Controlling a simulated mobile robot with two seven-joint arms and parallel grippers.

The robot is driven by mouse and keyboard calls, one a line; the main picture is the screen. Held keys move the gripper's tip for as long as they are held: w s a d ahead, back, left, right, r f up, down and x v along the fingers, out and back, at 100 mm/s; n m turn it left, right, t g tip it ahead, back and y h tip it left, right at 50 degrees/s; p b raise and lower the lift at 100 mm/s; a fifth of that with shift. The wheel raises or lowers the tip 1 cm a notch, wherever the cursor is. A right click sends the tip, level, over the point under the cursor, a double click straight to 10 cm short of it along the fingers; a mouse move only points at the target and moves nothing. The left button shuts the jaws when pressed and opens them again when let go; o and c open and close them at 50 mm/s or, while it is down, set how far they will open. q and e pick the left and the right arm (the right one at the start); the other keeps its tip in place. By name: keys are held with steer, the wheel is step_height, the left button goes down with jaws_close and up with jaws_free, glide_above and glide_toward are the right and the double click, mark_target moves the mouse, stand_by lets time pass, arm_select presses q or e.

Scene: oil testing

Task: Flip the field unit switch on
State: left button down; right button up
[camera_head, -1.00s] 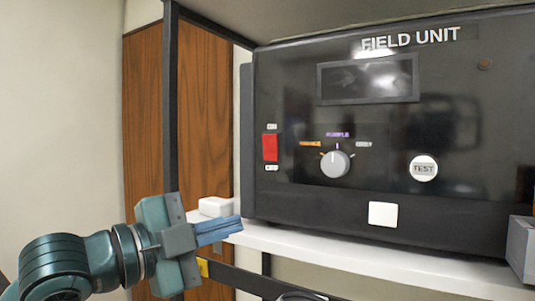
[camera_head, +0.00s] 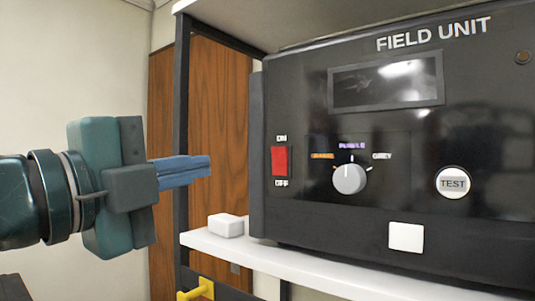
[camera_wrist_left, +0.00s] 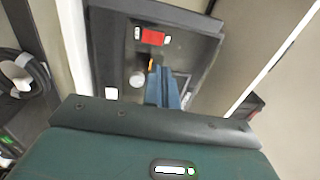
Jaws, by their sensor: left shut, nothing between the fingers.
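The field unit (camera_head: 300,222) is a black box with a dark screen, standing on a white shelf. Its red switch (camera_head: 279,161) is at the left of the front panel, between an ON label above and an OFF label below. I cannot tell which way the switch is set. My left gripper (camera_head: 209,166) is shut and empty, its blue fingers pointing right, to the left of the switch at about its height and apart from it. In the left wrist view, the fingers (camera_wrist_left: 163,88) point toward the panel, and the red switch (camera_wrist_left: 153,37) shows beyond them. My right gripper is out of view.
A dial knob (camera_head: 349,179), a TEST button (camera_head: 453,183) and a white square (camera_head: 406,237) are on the panel. A small white block (camera_head: 226,225) lies on the white shelf (camera_head: 300,268). A dark rack post (camera_head: 182,120) stands behind the gripper.

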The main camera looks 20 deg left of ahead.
arm_select(q)
steer(key=p, duration=0.2)
glide_toward(278, 151)
steer(key=x, duration=0.5)
steer(key=shift+w+d+r, duration=0.1)
steer(key=shift+w, duration=0.25)
steer(key=shift+w+d, duration=0.2)
steer(key=shift+w, duration=0.3)
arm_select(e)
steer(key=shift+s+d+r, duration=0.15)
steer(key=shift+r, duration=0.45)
